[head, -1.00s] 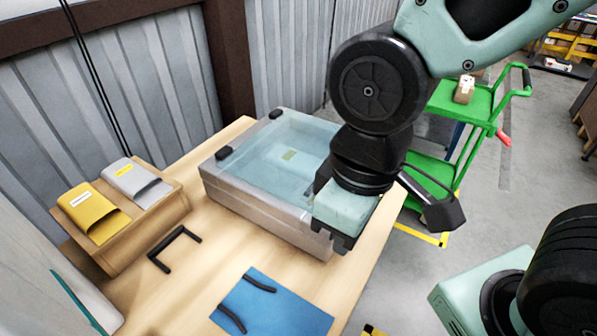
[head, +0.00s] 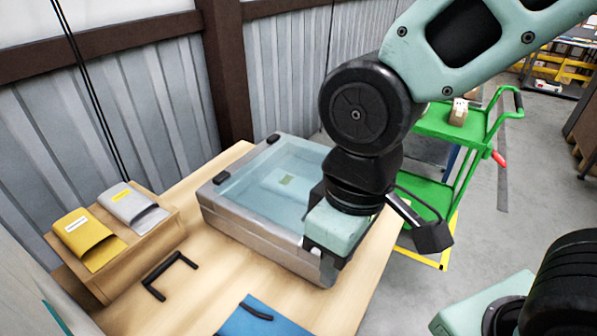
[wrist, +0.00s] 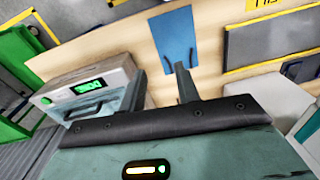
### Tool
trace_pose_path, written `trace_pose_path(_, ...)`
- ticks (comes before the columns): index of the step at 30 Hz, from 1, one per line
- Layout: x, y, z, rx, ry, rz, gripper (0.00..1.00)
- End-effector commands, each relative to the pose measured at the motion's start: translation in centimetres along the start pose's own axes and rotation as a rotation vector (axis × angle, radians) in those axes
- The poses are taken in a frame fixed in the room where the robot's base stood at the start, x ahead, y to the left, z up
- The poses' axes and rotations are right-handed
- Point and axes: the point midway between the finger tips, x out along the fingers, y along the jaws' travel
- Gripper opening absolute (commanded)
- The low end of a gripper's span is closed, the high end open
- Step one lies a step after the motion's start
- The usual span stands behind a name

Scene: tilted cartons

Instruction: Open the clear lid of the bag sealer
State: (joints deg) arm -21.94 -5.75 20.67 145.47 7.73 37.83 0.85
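The bag sealer (head: 250,240) is a pale grey box on the wooden table, with its clear bluish lid (head: 262,180) lying closed over the top. My gripper (head: 322,252) is at the sealer's near right corner and hides part of it. Its fingertips are hard to see in the head view. In the wrist view the two fingers (wrist: 160,78) stand apart with bare table between them. The sealer's front with a green display (wrist: 85,88) lies left of the fingers; the left finger overlaps its edge. Contact cannot be told.
A wooden stand (head: 150,240) holds a yellow pouch (head: 88,238) and a grey pouch (head: 135,205). A green cart (head: 440,125) stands behind at right.

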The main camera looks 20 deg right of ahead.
Motion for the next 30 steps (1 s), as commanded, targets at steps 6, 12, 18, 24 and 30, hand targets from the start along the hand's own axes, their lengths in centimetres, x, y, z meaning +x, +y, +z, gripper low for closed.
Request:
trace_pose_path(6,-2.4,9.8,-9.4,0.635,0.062,-0.065,0.34)
trace_pose_path(12,-4.6,24.2,-13.5,1.26,0.128,-0.09,0.34)
trace_pose_path(18,-5.2,30.1,-13.5,1.496,0.157,-0.09,0.34)
trace_pose_path(24,-3.1,30.2,-13.8,1.503,0.153,-0.09,0.34)
trace_pose_path(30,1.0,30.4,-14.4,1.5,0.151,-0.089,0.34)
